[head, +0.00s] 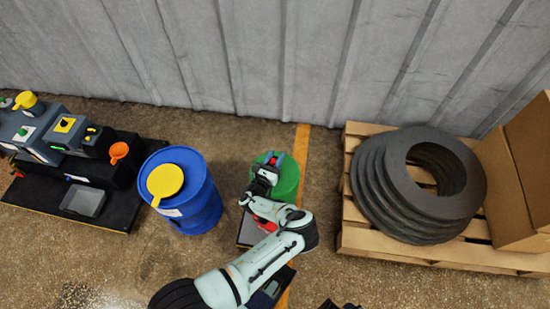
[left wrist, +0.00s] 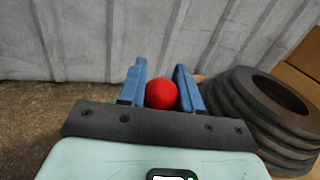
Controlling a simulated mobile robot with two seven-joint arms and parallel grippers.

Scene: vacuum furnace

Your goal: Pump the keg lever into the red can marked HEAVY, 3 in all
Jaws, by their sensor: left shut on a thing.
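A green keg (head: 289,178) stands on the floor in the middle of the head view, partly hidden by my left arm. My left gripper (head: 272,162) is over its top, with a bit of red between the fingers. In the left wrist view, my left gripper (left wrist: 161,72) is shut on a red ball knob (left wrist: 161,94), which sits between the two blue fingers. The lever's rod is hidden. A red thing (head: 264,222), perhaps the red can, shows beside my left forearm on a dark tray; no marking is readable. A dark tip at the bottom edge may be my right gripper (head: 338,305).
A blue drum (head: 199,208) with a yellow funnel (head: 165,181) stands left of the keg. A black bench (head: 112,216) with devices is at far left. A pallet (head: 375,252) with stacked dark rings (head: 375,200) is at right. A corrugated wall (head: 270,60) runs behind.

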